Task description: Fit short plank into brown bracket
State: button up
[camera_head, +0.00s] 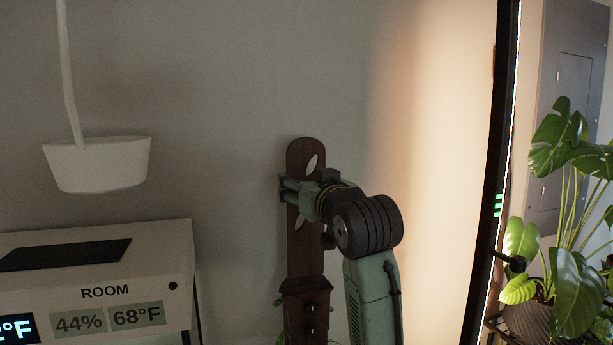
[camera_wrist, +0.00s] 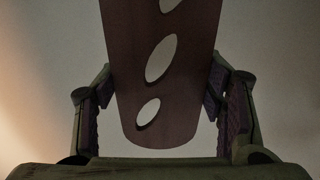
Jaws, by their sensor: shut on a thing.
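The short plank (camera_head: 304,252) is dark red-brown with a rounded top and oval holes, and stands upright against the wall side in the head view. My gripper (camera_head: 292,190) is shut on the upper part of the plank from the right. In the wrist view my gripper (camera_wrist: 158,105) has a finger at each edge of the plank (camera_wrist: 190,85), whose rounded end and oval holes show. The brown bracket (camera_head: 306,290) is at the plank's lower end, with dark knobs on its front. Whether the plank's foot is inside the bracket or just behind or above it, I cannot tell.
A white room display box (camera_head: 150,265) stands at the left, with a white hanging lamp (camera_head: 97,165) above it. A dark upright frame (camera_head: 490,180) and a leafy plant (camera_head: 565,240) are at the right. The wall around the plank is bare.

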aim_at(307, 232)
jog(key=shift+f+b, duration=1.3)
jog(key=shift+f, duration=3.6)
jog(key=o, duration=1.7)
jog(key=shift+f, duration=0.1)
jog(key=v, duration=1.2)
